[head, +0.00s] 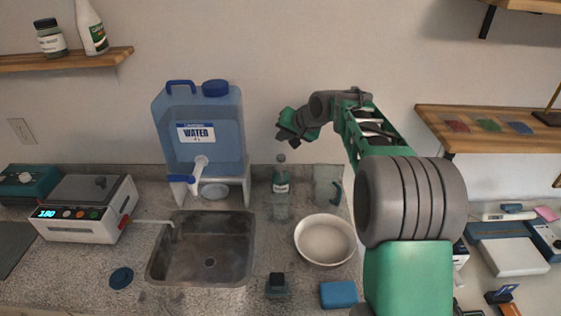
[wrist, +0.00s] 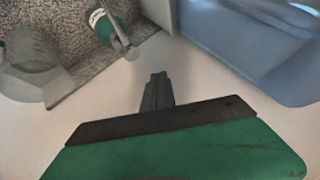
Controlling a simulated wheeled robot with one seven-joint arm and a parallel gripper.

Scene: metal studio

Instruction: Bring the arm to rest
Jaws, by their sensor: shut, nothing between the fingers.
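My arm, green and dark grey, reaches up from the lower right in the head view and bends left at its top. My gripper (head: 284,134) is in the air in front of the wall, right of the blue water jug (head: 222,145) and above the small green-labelled bottle (head: 281,184). In the wrist view my gripper's fingers (wrist: 157,80) are together, with nothing between them. The wrist view also shows the green-labelled bottle (wrist: 103,27) at the upper left and part of the blue jug (wrist: 250,40) at the upper right.
A sink (head: 203,265) is set in the speckled counter, with a white bowl (head: 325,257) to its right. A clear pitcher (head: 326,186) stands behind the bowl. A blue sponge (head: 339,294) lies near the front. A wooden shelf (head: 490,122) juts out at right.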

